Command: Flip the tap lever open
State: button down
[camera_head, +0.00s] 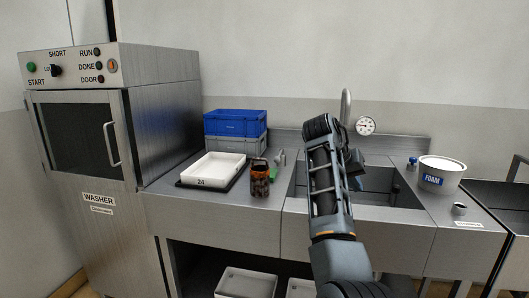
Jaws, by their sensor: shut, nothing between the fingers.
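The tap (346,106) is a grey metal gooseneck that rises behind the sink (393,182) at the back of the steel counter. Its lower part is hidden behind my arm. I cannot make out the tap lever; it may be behind my arm too. My arm reaches up and forward over the front of the sink. My gripper (356,166) shows only in part, as a dark shape just right of the arm's bent end, over the sink. It is shut and empty. Whether it touches anything is hidden.
A round gauge (365,126) is right of the tap. A white FOAM tub (440,175) and small metal cup (459,208) stand right of the sink.

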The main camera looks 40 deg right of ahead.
aim_at(277, 159)
jog(key=i, duration=1.75)
